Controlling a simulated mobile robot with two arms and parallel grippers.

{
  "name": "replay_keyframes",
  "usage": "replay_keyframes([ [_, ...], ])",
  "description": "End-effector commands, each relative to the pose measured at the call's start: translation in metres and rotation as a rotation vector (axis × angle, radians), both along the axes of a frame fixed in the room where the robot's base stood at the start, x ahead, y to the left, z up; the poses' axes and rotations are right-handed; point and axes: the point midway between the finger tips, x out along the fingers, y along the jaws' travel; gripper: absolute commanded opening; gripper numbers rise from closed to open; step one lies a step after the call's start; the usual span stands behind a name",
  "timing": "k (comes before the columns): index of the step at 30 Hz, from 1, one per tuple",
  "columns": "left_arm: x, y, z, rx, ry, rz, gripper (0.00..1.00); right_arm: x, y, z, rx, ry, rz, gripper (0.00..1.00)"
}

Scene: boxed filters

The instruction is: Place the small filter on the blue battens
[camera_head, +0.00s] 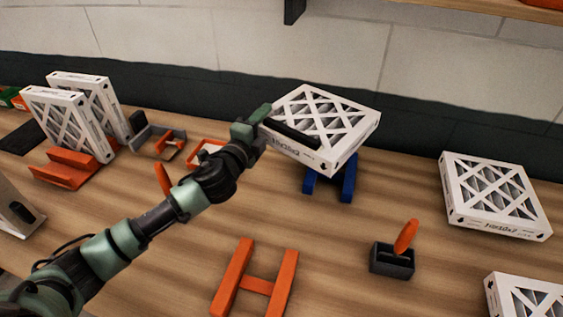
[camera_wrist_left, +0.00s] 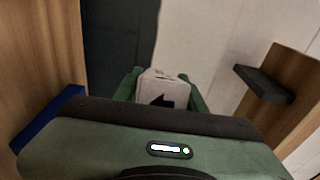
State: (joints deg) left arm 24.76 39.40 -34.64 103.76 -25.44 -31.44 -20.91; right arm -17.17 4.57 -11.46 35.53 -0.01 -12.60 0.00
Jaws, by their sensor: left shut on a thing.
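A white boxed filter with a lattice face (camera_head: 338,114) is held by my left gripper (camera_head: 288,131), which is shut on its left side. One dark finger lies across the filter's top face. The filter is right over the blue battens (camera_head: 347,184), whose front ends show beneath it; I cannot tell whether it touches them. In the left wrist view the filter's end with a black arrow (camera_wrist_left: 163,88) sits between the green fingers, and a blue batten (camera_wrist_left: 48,118) shows at the left. My right gripper is not in view.
Another filter (camera_head: 492,192) lies flat at the right, and part of one (camera_head: 524,295) shows at the lower right. Two filters (camera_head: 68,122) stand upright by an orange rack (camera_head: 66,168). An orange H-shaped stand (camera_head: 256,285) and a dark holder (camera_head: 391,262) are in front.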

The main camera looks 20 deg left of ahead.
Motion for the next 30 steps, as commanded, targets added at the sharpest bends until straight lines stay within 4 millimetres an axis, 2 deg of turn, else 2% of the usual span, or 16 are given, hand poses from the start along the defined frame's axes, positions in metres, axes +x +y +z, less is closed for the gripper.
replay_keyframes([
  [1,0.000,0.000,-0.018,-0.004,0.003,0.002,0.00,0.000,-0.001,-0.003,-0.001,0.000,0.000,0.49],
  [3,-0.001,-0.001,-0.037,-0.002,0.005,0.001,0.00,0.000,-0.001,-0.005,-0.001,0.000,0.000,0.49],
  [9,0.000,0.000,-0.083,-0.003,0.000,0.002,0.00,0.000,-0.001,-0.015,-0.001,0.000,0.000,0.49],
  [16,0.000,0.000,-0.103,-0.002,-0.003,0.001,0.00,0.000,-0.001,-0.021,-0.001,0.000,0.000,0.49],
  [22,0.000,0.000,-0.136,-0.002,-0.001,0.001,0.00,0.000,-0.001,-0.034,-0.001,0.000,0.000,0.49],
  [25,0.000,0.000,-0.142,-0.002,-0.002,0.001,0.00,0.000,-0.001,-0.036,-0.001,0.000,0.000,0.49],
  [30,0.000,0.000,-0.142,-0.001,-0.003,0.000,0.00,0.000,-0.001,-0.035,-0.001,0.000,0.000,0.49],
])
